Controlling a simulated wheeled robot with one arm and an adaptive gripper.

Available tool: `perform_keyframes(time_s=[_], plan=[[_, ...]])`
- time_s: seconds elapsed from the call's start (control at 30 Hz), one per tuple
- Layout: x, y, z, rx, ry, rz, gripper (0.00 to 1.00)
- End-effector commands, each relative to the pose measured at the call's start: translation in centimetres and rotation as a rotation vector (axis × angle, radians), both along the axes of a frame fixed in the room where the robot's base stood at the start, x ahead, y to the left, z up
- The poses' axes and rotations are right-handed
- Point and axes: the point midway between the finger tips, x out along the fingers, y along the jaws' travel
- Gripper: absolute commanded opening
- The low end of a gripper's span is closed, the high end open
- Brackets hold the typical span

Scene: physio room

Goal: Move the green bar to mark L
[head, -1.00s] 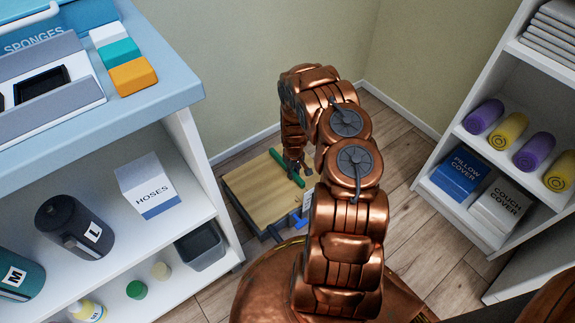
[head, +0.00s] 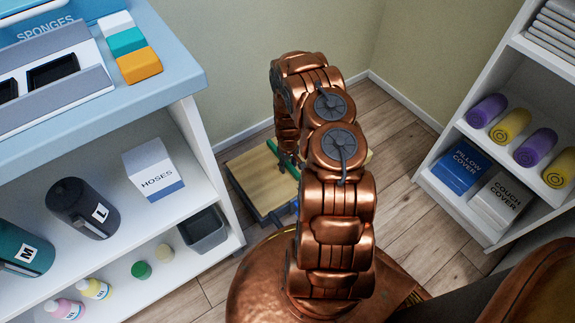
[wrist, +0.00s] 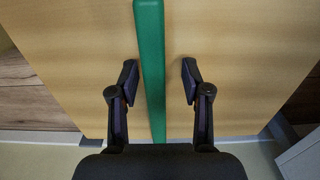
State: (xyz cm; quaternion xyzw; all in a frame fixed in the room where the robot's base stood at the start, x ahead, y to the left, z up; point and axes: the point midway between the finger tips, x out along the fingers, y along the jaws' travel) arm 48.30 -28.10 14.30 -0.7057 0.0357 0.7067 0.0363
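The green bar (wrist: 151,60) lies on a pale wooden board top (wrist: 75,60). In the wrist view it runs from the top edge down between the fingers of my gripper (wrist: 160,82). The fingers are open, one on each side of the bar, with a narrow gap on the left and a wider one on the right. In the head view my gripper (head: 287,158) is over the board (head: 255,186), and my arm hides much of the bar and the board's right part.
A white shelf unit with a blue top (head: 150,88) stands close on the left, holding a hoses box (head: 153,168) and a grey bin (head: 203,230). Another shelf (head: 470,205) with rolls and cover boxes stands right. Wooden floor (head: 385,150) is clear between.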

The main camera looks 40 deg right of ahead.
Motion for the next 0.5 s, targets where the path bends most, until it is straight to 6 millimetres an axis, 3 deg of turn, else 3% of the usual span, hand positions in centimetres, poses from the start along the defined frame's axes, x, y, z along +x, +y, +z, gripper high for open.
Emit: perform_keyframes(time_s=[0.27,0.5], plan=[[0.0,-0.1,0.2,-0.001,-0.001,-0.001,0.48],[0.1,-0.1,2.3,-0.002,-0.002,0.001,0.48]])
